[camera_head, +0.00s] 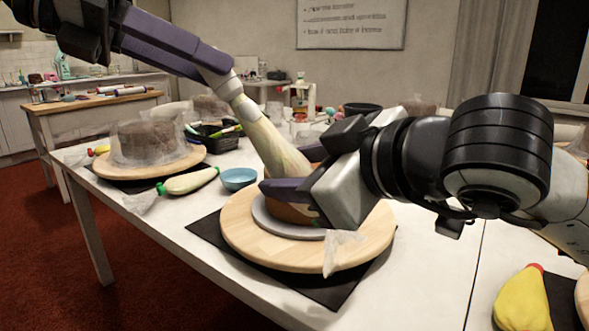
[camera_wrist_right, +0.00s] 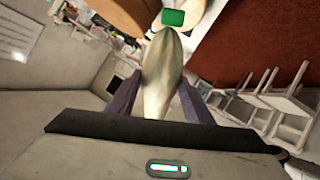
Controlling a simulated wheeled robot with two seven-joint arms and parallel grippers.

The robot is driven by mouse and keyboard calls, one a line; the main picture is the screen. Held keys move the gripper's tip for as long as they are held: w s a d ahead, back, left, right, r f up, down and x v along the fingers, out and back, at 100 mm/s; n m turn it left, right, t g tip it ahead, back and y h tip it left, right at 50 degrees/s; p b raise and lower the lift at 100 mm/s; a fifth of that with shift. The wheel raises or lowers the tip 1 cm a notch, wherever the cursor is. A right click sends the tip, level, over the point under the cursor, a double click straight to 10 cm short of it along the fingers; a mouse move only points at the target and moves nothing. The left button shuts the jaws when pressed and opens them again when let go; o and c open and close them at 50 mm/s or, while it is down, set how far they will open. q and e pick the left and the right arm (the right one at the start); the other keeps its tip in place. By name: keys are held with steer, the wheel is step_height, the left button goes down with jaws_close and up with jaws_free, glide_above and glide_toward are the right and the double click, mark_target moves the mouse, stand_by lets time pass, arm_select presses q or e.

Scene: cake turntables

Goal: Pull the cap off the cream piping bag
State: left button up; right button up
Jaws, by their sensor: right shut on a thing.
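A pale cream piping bag (camera_head: 268,135) stands tilted above the turntable in the head view, its narrow end up and to the left. My right gripper (camera_wrist_right: 160,105) is shut on the bag, which shows between the purple fingers in the right wrist view (camera_wrist_right: 162,72). My left gripper (camera_head: 224,68) is at the whitish end and seems to touch it; its finger gap is hidden. A green piece (camera_wrist_right: 174,18) shows beyond the bag in the wrist view; I cannot tell whether it belongs to this bag.
Below my right gripper is a round wooden turntable (camera_head: 245,245) on a black mat (camera_head: 310,287). A pale bag with a green cap (camera_head: 190,181), a blue bowl (camera_head: 238,180) and a covered cake (camera_head: 146,141) are to the left. A yellow bag (camera_head: 522,300) lies at front right.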

arm_select(q)
steer(key=shift+w+a+r, duration=0.1)
steer(key=shift+a+r, duration=0.45)
steer(key=shift+r, duration=0.25)
steer(key=shift+s+a+r, duration=0.1)
steer(key=shift+a+r, duration=0.45)
steer(key=shift+r, duration=0.25)
steer(key=shift+w+a+r, duration=0.1)
steer(key=shift+a+r, duration=0.45)
steer(key=shift+r, duration=0.25)
